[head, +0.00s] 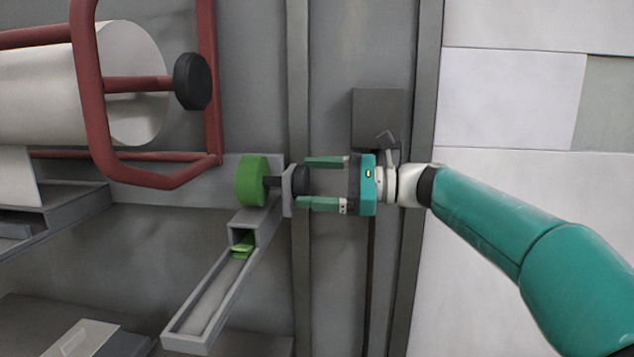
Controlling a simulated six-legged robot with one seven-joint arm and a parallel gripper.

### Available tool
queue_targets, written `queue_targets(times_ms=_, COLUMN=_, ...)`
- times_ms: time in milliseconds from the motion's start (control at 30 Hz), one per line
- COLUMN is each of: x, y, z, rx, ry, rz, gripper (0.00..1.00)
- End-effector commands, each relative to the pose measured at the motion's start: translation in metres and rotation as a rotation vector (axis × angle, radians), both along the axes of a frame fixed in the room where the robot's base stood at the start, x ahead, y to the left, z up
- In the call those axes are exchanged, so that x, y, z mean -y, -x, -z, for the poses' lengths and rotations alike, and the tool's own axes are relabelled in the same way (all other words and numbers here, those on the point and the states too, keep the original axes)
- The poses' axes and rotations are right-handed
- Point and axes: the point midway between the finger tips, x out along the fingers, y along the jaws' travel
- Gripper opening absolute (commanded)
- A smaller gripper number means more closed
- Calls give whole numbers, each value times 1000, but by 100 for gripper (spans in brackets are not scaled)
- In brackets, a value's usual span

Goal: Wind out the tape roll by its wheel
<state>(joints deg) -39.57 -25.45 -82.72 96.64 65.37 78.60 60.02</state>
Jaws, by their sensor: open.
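A green tape roll (252,181) sits on a short dark axle at a grey bracket (288,190). A small dark round wheel (302,180) shows on the right side of that bracket. Green tape (242,249) lies in the mouth of a grey chute below the roll. My gripper (301,183) points left, with one finger above the wheel and one below it. The fingers are apart, with gaps to the wheel in this view. I cannot tell whether they are level with it in depth.
A red tube frame (92,100) holds a large white roll (125,80) with a black knob (192,82) at upper left. The grey chute (185,340) slopes to the lower left. A grey box (378,112) is on the wall behind my gripper.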

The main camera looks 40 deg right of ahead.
Motion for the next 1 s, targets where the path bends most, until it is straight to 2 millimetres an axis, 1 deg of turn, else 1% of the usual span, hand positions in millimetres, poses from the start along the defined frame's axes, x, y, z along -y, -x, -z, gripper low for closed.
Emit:
queue_targets(times_ms=67, x=0, y=0, z=0, rx=0, ry=0, rz=0, gripper=79)
queue_targets(times_ms=200, x=0, y=0, z=0, rx=0, ry=0, rz=0, gripper=52)
queue_targets(times_ms=300, x=0, y=0, z=0, rx=0, ry=0, rz=0, gripper=35)
queue_targets(times_ms=667, x=0, y=1, z=0, rx=28, ry=34, rz=-1, gripper=35)
queue_targets(times_ms=867, x=0, y=1, z=0, rx=91, ry=114, rz=-2, gripper=35)
queue_targets(times_ms=1000, x=0, y=2, z=0, rx=158, ry=200, rz=-1, gripper=35)
